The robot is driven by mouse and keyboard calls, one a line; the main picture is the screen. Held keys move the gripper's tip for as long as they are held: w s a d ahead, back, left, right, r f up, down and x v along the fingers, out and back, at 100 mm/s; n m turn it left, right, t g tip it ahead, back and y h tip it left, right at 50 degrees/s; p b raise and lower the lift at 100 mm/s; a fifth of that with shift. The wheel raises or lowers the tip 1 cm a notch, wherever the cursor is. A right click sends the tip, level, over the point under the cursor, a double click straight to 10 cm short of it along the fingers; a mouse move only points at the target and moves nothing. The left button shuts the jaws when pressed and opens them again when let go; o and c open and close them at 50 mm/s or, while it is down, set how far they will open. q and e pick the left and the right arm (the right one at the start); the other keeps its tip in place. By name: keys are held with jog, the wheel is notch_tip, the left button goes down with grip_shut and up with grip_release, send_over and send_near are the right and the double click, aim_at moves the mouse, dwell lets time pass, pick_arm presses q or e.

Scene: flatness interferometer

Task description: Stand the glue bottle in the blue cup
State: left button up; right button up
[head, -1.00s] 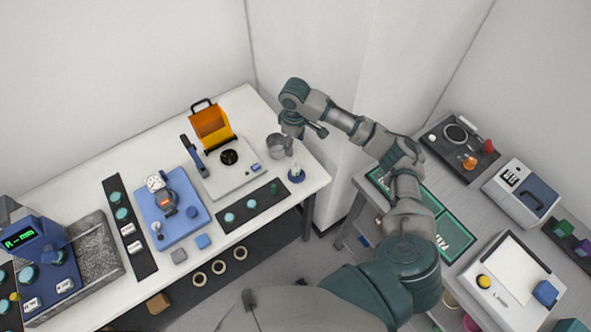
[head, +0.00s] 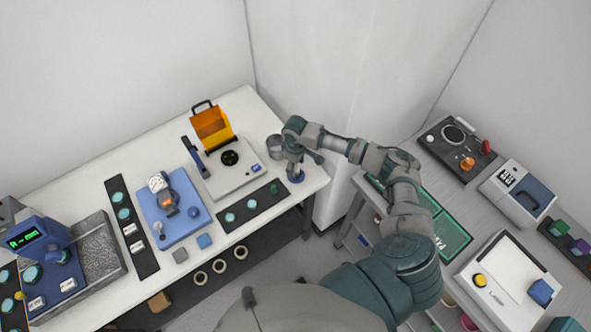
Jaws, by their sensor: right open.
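A round blue cup (head: 296,178) stands near the right end of the white table, close to its front edge. In the earlier head view, a small white bottle shape, which looks like the glue bottle, shows upright at this cup. Now my gripper hides it, and I cannot tell whether it is inside the cup. My right gripper (head: 297,165) is open, right above the cup and over the place of the bottle. Whether its fingers touch the bottle is hidden. My left gripper is not in view.
A grey metal beaker (head: 275,145) stands just left of my right gripper. A dark strip with green pieces (head: 254,205) lies in front, and an instrument with an orange shield (head: 212,128) stands further left. A second table (head: 395,215) is on the right.

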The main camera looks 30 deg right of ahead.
jog(key=shift+f, duration=1.3)
grip_shut()
jog(key=shift+r, duration=0.1)
